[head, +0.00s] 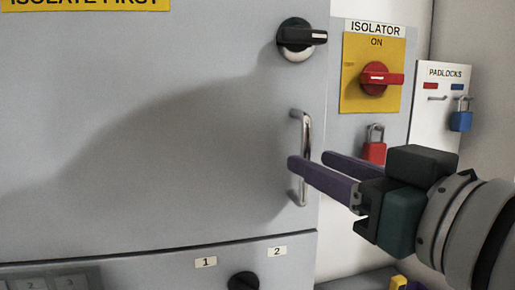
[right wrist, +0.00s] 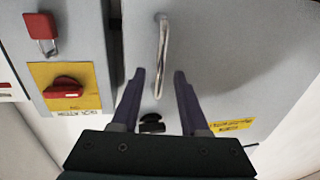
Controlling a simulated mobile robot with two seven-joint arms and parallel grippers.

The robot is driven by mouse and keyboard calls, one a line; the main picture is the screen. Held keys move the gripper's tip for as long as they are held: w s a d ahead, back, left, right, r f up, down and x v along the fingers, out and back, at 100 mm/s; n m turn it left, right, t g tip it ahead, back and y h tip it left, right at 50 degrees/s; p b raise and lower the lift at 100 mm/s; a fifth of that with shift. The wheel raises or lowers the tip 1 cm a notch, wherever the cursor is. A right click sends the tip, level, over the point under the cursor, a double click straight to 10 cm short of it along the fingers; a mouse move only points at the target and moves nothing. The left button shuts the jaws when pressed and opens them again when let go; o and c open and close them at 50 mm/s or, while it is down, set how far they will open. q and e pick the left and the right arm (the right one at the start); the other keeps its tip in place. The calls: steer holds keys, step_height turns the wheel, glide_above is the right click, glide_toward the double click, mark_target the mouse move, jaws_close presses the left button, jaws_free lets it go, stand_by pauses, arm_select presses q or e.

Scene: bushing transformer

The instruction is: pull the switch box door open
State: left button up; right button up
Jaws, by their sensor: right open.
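The switch box door (head: 150,130) is a large grey panel filling the left of the head view, and it looks shut. A vertical metal bar handle (head: 306,135) is on its right edge; it also shows in the right wrist view (right wrist: 162,50). A black rotary knob (head: 300,36) sits above the handle. My right gripper (head: 312,160) is open at the handle's lower half, with purple fingers pointing left. In the right wrist view the handle lies between and ahead of the fingertips; I cannot tell whether they touch it. My left gripper is not in view.
Right of the door are a red isolator switch (head: 375,78) on a yellow plate, a red padlock (head: 374,146), and a padlock board (head: 441,105) with a blue padlock (head: 461,117). Below the door is a grey panel with another black knob (head: 243,281).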

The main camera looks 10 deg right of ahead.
mark_target(304, 195)
steer(key=shift+x, duration=1.8)
jaws_close()
